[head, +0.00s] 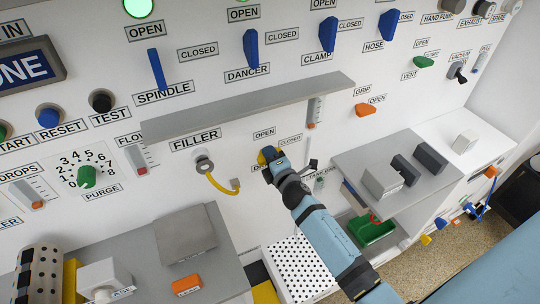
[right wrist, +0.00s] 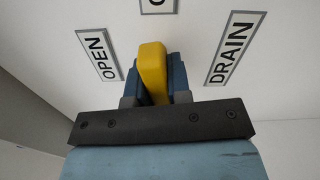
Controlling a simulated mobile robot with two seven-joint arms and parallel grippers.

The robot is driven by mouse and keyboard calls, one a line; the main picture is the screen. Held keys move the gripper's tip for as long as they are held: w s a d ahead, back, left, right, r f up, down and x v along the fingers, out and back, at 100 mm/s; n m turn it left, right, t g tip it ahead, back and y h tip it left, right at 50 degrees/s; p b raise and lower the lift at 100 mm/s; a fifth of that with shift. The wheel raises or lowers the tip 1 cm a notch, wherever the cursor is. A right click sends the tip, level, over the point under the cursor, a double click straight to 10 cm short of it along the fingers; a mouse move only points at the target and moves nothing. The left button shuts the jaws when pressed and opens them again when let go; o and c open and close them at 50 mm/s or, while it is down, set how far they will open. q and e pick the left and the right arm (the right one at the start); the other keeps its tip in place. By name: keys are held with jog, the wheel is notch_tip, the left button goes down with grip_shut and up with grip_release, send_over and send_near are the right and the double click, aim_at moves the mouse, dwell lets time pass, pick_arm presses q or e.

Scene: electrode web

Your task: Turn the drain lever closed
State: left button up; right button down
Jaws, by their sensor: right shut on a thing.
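The yellow drain lever (head: 264,157) is on the white wall panel, below the OPEN (head: 264,133) and CLOSED (head: 289,140) labels. My right gripper (head: 270,157) is at the panel, shut on the lever, and hides much of it. In the right wrist view, the lever (right wrist: 153,65) is between the two blue fingers (right wrist: 153,80). The DRAIN label (right wrist: 235,48) is to its right, the OPEN label (right wrist: 99,55) to its left, and a partly cut-off label (right wrist: 158,5) is above it. The lever's exact angle is hard to tell. My left gripper is not in view.
A grey ledge (head: 250,107) juts out above the lever. A yellow hose (head: 222,187) hangs from the filler port to the left. A grey shelf (head: 350,155) with several blocks is to the right, and a perforated white box (head: 300,268) is below.

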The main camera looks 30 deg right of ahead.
jog(key=shift+m, duration=0.9)
jog(key=c, duration=1.1)
grip_release()
jog(key=shift+o, duration=0.2)
jog(key=shift+s, duration=0.1)
jog(key=s+b, duration=0.1)
jog(key=s, duration=1.2)
jog(key=shift+s+a, duration=0.35)
jog(key=shift+a, duration=0.05)
